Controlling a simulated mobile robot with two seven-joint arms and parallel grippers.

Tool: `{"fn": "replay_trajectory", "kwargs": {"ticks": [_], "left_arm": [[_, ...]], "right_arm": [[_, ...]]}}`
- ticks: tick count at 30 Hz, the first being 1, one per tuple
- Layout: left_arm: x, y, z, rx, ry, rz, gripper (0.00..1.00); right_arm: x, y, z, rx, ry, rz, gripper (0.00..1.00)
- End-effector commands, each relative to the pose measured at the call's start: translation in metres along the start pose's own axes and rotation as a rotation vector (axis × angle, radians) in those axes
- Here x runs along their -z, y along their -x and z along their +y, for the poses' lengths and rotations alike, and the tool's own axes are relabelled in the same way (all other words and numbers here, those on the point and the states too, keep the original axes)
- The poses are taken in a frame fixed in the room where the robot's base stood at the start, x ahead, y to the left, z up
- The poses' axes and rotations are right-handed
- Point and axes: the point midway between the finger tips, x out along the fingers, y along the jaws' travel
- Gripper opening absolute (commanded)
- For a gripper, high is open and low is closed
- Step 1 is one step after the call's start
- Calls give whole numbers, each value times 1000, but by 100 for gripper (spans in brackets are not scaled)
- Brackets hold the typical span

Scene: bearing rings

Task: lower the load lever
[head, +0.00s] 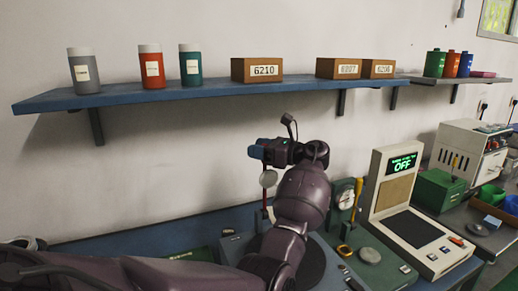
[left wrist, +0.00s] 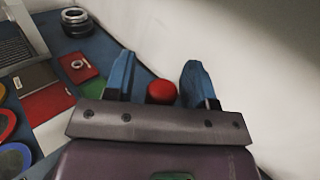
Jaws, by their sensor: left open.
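My left gripper (head: 256,149) reaches in above the bench, its blue fingers pointing left toward the wall. In the left wrist view the same gripper (left wrist: 160,78) is open, with one blue finger on each side of a round red knob (left wrist: 160,91). The knob looks like the top of the load lever; its shaft is hidden there. I cannot tell whether the fingers touch it. Below the gripper in the head view a thin dark red rod (head: 264,205) and a pale disc (head: 268,178) show; my arm hides much of the fixture. My right gripper is not in view.
A dial gauge stand (head: 343,200) and a tester with a screen reading OFF (head: 398,185) stand right of my arm. A blue shelf (head: 210,92) with canisters and boxes hangs above. The left wrist view shows dark rings (left wrist: 75,20) and a red tray (left wrist: 78,67).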

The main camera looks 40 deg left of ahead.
Motion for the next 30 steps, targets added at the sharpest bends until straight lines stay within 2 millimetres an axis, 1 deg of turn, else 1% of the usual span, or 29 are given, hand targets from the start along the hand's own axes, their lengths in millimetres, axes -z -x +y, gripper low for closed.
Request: {"fn": "replay_trajectory", "kwargs": {"ticks": [5, 6, 11, 15, 16, 23, 26, 30], "left_arm": [[0, 0, 0, 0, 0, 0, 50], [0, 0, 0, 0, 0, 0, 47], [0, 0, 0, -1, 0, 0, 23], [0, 0, 0, -1, 0, 0, 1], [0, 0, 0, -1, 0, 0, 0], [0, 1, 1, -1, 3, -4, 0], [-1, 4, 4, -1, 16, -17, 0], [-2, 13, 14, -1, 55, -56, 0]], "right_arm": [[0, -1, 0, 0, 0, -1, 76], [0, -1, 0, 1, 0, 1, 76], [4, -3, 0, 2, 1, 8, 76], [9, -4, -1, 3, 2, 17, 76], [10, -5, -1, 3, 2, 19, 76], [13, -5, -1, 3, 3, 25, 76], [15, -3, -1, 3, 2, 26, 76], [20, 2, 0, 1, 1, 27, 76]]}}
